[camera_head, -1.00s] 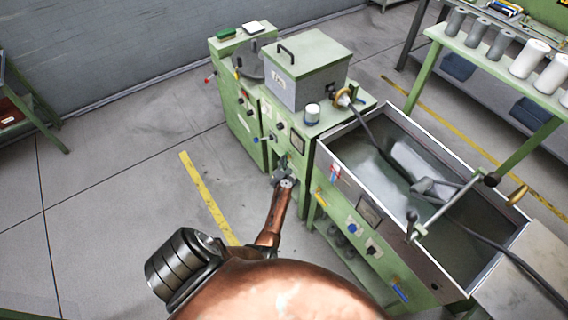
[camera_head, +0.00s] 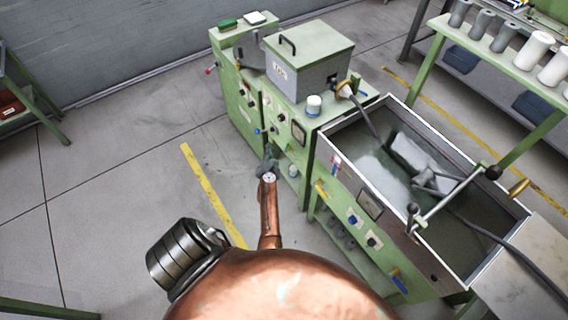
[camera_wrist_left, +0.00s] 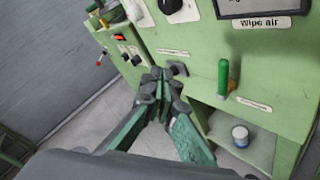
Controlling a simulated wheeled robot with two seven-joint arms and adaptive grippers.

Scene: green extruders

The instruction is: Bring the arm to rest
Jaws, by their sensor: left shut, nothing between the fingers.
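My left gripper (camera_head: 267,164) is at the end of my copper-coloured arm, in front of the green extruder machine (camera_head: 312,185). In the left wrist view the gripper (camera_wrist_left: 163,82) has its dark fingertips together, with nothing between them. It points at the green panel (camera_wrist_left: 205,50), beside a dark knob. I cannot tell whether the fingertips touch the panel. My right gripper does not show.
A green-handled lever (camera_wrist_left: 223,78) and a white jar (camera_wrist_left: 240,136) in an open recess are close by. A water trough (camera_head: 345,133) stands to the right. A rack with grey and white spools (camera_head: 533,47) is farther right. Open floor (camera_head: 110,170) lies left.

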